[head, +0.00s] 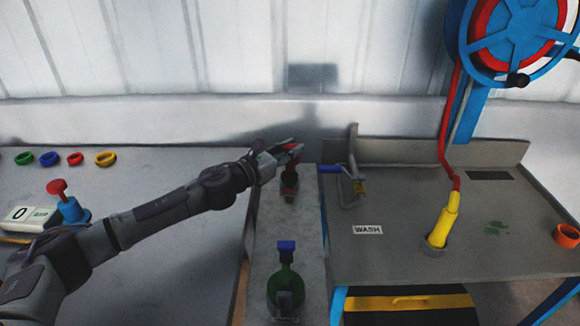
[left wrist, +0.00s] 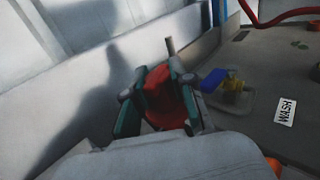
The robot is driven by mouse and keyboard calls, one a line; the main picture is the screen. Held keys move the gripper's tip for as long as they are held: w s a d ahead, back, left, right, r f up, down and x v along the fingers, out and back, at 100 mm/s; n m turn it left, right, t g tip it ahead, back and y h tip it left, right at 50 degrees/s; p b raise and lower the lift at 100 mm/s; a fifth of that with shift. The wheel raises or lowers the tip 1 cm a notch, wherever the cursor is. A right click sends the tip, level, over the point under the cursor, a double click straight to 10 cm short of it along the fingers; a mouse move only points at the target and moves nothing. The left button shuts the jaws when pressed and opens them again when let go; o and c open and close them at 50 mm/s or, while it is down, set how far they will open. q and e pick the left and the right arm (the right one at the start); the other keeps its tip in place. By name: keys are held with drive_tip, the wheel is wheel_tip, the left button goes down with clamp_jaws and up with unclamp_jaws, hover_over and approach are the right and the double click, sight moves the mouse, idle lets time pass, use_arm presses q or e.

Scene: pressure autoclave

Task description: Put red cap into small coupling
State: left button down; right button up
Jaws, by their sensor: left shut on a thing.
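My left gripper (head: 288,153) reaches over the narrow grey bench (head: 262,235) from the left. It is shut on the red cap (head: 293,146), which shows between its fingers in the left wrist view (left wrist: 163,97). Just below the gripper in the head view, a small dark and red fitting (head: 289,184) stands on the bench. It may be the small coupling, but I cannot tell for sure. I cannot tell whether the cap touches it. The cap's lower end is hidden in the left wrist view. My right gripper is not in view.
A green flask-like fitting with a blue top (head: 286,270) stands nearer on the bench. Coloured rings (head: 75,159) lie on the left table. The wall is behind.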

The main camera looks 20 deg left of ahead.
sight(289, 162)
use_arm(q)
drive_tip(key=shift+w+a+f, duration=0.1)
drive_tip(key=shift+a+f, duration=0.05)
drive_tip(key=shift+f, duration=0.15)
wheel_tip(289, 162, down, 3)
drive_tip(key=shift+r+b, duration=0.2)
drive_tip(key=shift+b, duration=0.3)
drive_tip(key=shift+f, duration=0.45)
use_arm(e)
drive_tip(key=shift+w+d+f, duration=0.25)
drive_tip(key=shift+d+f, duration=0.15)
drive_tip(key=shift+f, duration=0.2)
use_arm(q)
drive_tip(key=shift+f+b, duration=0.35)
drive_tip(key=c, duration=1)
unclamp_jaws()
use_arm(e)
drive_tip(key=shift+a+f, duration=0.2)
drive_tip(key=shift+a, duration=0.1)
use_arm(q)
drive_tip(key=shift+r, duration=0.15)
